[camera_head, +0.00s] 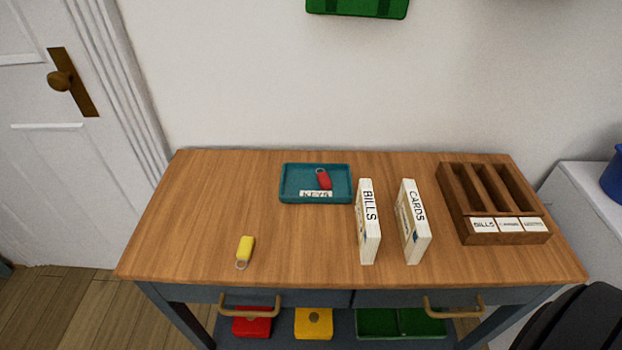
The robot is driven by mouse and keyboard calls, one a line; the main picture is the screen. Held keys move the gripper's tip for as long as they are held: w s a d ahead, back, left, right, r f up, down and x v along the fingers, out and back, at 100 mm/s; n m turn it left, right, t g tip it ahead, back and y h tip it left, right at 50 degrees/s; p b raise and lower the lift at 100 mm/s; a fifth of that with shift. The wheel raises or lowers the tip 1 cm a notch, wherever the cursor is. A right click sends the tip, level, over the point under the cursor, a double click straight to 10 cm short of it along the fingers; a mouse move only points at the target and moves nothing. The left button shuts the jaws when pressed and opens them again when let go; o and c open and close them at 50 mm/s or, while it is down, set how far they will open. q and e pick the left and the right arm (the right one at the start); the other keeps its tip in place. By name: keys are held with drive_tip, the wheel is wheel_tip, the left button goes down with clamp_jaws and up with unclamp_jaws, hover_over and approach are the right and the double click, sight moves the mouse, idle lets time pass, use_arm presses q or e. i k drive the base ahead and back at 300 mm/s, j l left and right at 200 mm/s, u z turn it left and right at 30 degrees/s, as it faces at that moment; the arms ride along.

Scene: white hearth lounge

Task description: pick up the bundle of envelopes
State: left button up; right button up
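Two upright white bundles of envelopes stand on the wooden table top. One is the bundle labelled BILLS (368,222). To its right, with a gap between them, is the bundle labelled CARDS (413,222). Both stand on edge with their narrow labelled sides facing me. Neither is held. A wooden sorter (463,225) with several slots stands to their right, with labels on its front; the first reads BILLS and the others are too small to read surely. The slots look empty. Neither of my grippers is in view.
A teal tray (287,187) labelled KEYS holds a red key tag (324,180). A yellow key tag (246,250) lies at the front left. The table's left side is mostly clear. A dark rounded object (575,325) fills the lower right corner. Drawer handles (249,310) protrude in front.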

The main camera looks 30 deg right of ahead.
sight(368, 227)
drive_tip(key=l+z, duration=0.1)
drive_tip(key=z, duration=0.25)
drive_tip(key=k+l+z, duration=0.1)
drive_tip(key=z, duration=0.25)
drive_tip(key=l+z, duration=0.15)
drive_tip(key=z, duration=0.2)
drive_tip(key=k+l, duration=0.05)
